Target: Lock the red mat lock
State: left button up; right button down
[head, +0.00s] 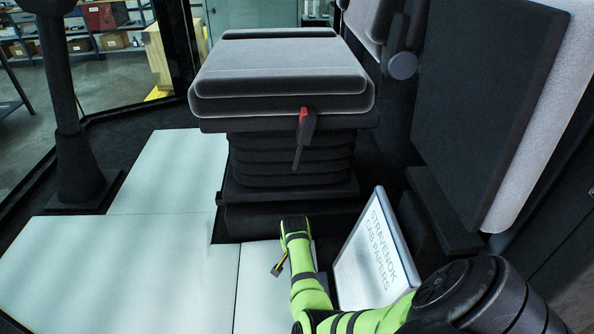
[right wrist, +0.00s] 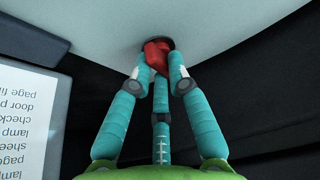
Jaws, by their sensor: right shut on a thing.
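The red mat lock (right wrist: 157,52) shows in the right wrist view as a small red piece in a dark round socket in the pale mat (right wrist: 95,25). My right gripper (right wrist: 159,68) has its teal fingers closed around the red piece, with a fingertip against each side. In the head view, the green end of my right arm is over the pale floor mat (head: 258,290) in front of the seat. There the lock and fingertips are hidden. I cannot tell how far the lock is turned. My left gripper is in neither view.
The seat (head: 280,75) stands behind my right wrist, with a red-tipped lever (head: 303,118) on its front. A board of cab papers (head: 372,250) leans just right of my forearm. A dark side panel (head: 485,95) stands further right. The mats at left are clear.

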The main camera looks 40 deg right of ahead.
jog(key=m+g, duration=0.1)
jog(key=m, duration=0.2)
jog(key=shift+w+a+f+h+b, duration=0.1)
jog(key=shift+h+b, duration=0.2)
jog(key=shift+b, duration=0.1)
jog(key=m+g+b, duration=0.1)
jog(key=m+b, duration=0.1)
jog(key=m, duration=0.1)
jog(key=shift+m, duration=0.4)
jog(key=m+g+b, duration=0.1)
jog(key=m+b, duration=0.2)
jog(key=m+g+b, duration=0.1)
jog(key=m+b, duration=0.2)
jog(key=shift+w+a+f+g, duration=0.1)
jog(key=shift+w+f+g, duration=0.1)
jog(key=shift+g, duration=0.2)
jog(key=m+g+b, duration=0.1)
jog(key=m+b, duration=0.2)
jog(key=shift+r, duration=0.15)
jog(key=shift+r+m+b, duration=0.15)
jog(key=shift+m+b, duration=0.35)
jog(key=shift+b, duration=0.05)
jog(key=c, duration=1.2)
grip_release()
jog(key=shift+a, duration=0.1)
